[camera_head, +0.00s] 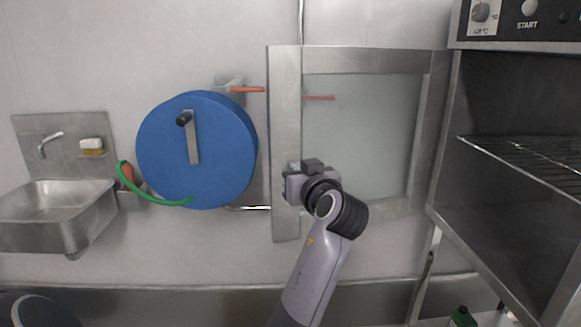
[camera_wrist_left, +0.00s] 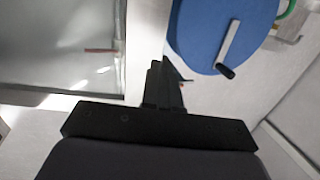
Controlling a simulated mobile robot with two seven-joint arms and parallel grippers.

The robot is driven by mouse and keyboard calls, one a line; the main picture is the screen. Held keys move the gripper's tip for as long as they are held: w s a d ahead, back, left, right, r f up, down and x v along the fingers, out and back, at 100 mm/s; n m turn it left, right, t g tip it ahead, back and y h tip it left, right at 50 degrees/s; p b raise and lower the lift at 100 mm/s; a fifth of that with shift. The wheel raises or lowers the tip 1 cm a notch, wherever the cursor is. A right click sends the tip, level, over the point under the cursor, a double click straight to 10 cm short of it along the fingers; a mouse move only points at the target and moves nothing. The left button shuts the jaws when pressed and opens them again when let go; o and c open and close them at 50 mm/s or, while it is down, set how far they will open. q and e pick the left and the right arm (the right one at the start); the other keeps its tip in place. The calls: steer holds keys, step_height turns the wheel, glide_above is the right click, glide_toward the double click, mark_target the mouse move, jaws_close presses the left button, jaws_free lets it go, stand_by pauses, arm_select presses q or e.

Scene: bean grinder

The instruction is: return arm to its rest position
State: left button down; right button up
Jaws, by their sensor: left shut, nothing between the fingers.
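My left arm (camera_head: 318,270) rises from the bottom middle of the head view. Its left gripper (camera_head: 296,182) is in front of the left part of a metal-framed glass door (camera_head: 360,150). In the head view the fingers are mostly hidden by the wrist. In the left wrist view the left gripper (camera_wrist_left: 165,85) has its dark fingers together with nothing between them. The pale door frame (camera_wrist_left: 147,40) shows just behind the fingertips there; I cannot tell whether they touch it. My right gripper is not in view.
A blue hose reel (camera_head: 225,145) with a green hose (camera_head: 150,195) hangs left of the door. A steel sink (camera_head: 60,215) is at far left. An open oven with a wire rack (camera_head: 530,160) stands at right. A green bottle top (camera_head: 462,316) shows at the bottom right.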

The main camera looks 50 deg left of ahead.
arm_select(q)
steer(key=shift+s+d, duration=0.25)
steer(key=shift+d, duration=0.15)
steer(key=d+f+m+t+h+p, duration=0.2)
steer(key=d+f+m+h, duration=0.35)
steer(key=f, duration=0.65)
steer(key=d+f+m+t+h+p, duration=0.1)
steer(key=d+f+m+t+h, duration=0.2)
steer(key=d+f+m+h, duration=0.55)
steer(key=s+d+f+h+p, duration=0.1)
steer(key=s+d+f, duration=0.2)
steer(key=s+f, duration=0.2)
steer(key=s+d+f+g+h, duration=0.1)
steer(key=s+d+f, duration=0.2)
steer(key=s+f, duration=0.2)
steer(key=s+d+f+m+g+h+p, duration=0.1)
steer(key=s+d+f, duration=0.2)
steer(key=s, duration=0.6)
steer(key=shift+s+f+h+p, duration=0.15)
steer(key=shift+f+h+p, duration=0.2)
steer(key=shift+f, duration=0.55)
